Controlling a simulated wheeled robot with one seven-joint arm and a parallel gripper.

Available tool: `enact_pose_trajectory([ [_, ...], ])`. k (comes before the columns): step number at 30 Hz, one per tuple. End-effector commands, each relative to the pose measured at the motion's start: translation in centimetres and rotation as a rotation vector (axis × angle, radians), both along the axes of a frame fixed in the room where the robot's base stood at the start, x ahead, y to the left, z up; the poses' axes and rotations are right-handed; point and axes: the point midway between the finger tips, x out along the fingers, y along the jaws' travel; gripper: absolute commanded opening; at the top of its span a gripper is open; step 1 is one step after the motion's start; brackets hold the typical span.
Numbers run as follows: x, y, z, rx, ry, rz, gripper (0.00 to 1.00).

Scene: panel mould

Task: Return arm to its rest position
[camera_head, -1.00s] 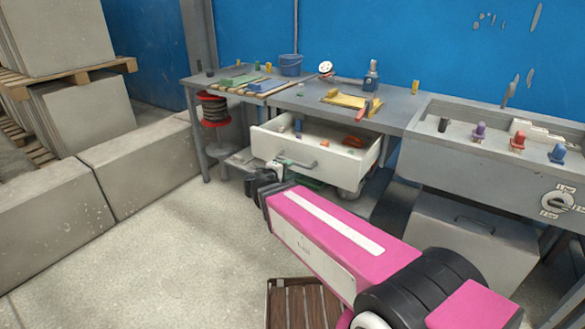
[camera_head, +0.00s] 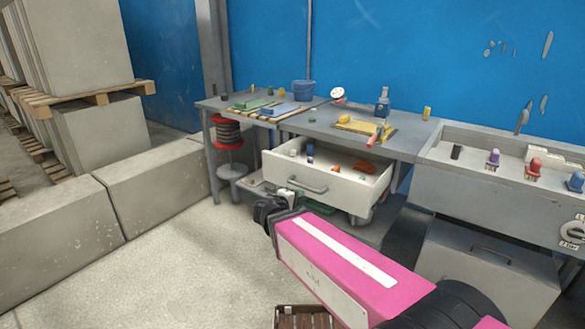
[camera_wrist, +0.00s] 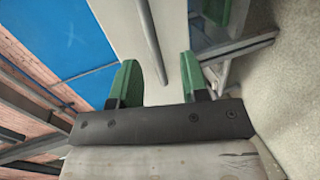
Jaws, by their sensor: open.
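My gripper shows in the wrist view (camera_wrist: 168,82) with its two green fingers apart and nothing held between them. In the head view my gripper (camera_head: 272,208) is a dark shape at the end of my pink arm, in front of and below the drawer; its fingertips are hard to make out there. The white drawer (camera_head: 335,192) is pulled out from under the workbench, with small items inside. Its grey handle (camera_head: 307,185) is close to my gripper in the picture. The wrist view shows a pale panel with a grey bar (camera_wrist: 150,38) beyond the fingers, apparently the drawer front and handle.
The workbench (camera_head: 310,122) carries a blue bucket (camera_head: 303,90), a yellow item (camera_head: 357,127) and small tools. A grey sink-like unit (camera_head: 470,163) with coloured brushes stands at right. Concrete blocks (camera_head: 150,185) line the left. A wooden slatted item (camera_head: 303,318) is low in front. The floor at left is open.

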Motion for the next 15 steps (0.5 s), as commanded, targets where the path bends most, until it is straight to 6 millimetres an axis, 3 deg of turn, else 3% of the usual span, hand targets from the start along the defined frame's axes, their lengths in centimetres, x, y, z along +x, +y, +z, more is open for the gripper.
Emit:
enact_pose_trajectory([
  [9, -1.8, -9.3, -7.1, 0.329, 0.238, -0.287, 0.41],
  [15, -4.2, -13.6, -11.3, 0.599, 0.386, -0.473, 0.41],
])
